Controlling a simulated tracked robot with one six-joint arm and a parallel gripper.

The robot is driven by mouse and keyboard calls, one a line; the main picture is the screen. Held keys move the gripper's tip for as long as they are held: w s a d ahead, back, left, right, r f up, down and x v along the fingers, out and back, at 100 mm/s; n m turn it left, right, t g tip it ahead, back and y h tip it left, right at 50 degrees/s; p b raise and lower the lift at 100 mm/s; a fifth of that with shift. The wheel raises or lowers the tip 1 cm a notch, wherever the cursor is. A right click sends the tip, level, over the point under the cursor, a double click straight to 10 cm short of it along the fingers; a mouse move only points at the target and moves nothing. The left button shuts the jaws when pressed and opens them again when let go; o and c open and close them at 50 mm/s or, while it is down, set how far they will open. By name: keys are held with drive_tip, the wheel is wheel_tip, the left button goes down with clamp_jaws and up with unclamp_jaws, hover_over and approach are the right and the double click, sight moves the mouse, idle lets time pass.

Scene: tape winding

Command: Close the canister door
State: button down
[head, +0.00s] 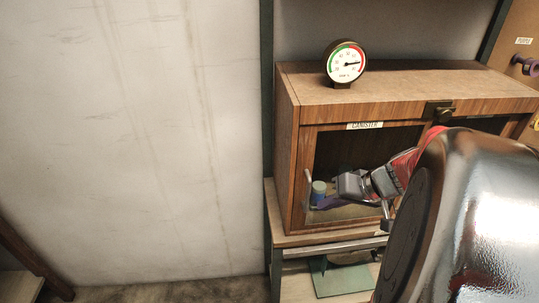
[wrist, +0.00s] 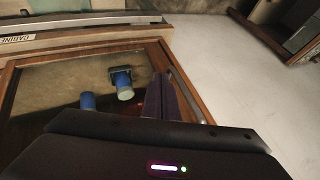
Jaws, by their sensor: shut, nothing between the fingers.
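The canister door is a wood-framed panel on the cabinet below the "CANISTER" label (head: 365,125). Its left frame stile (head: 300,180) and thin metal handle (head: 308,186) show in the head view. The door looks flush or nearly so; I cannot tell whether a gap is left. A blue-green canister (head: 318,190) stands behind the opening. In the wrist view the door frame (wrist: 20,75), handle (wrist: 185,95) and a blue canister (wrist: 122,82) show. My gripper (head: 322,205) is shut and empty, its purple fingers (wrist: 162,97) beside the handle.
A round gauge (head: 345,63) stands on top of the wooden cabinet (head: 410,85). A metal latch (head: 438,112) sits at its top edge. A shelf with a green item (head: 340,278) lies below. The pale wall (head: 140,130) to the left is clear.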

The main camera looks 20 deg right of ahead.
drive_tip(key=d+v, duration=0.1)
drive_tip(key=v, duration=1)
drive_tip(key=shift+s+f, duration=0.15)
drive_tip(key=shift+f, duration=0.2)
drive_tip(key=shift+d, duration=0.1)
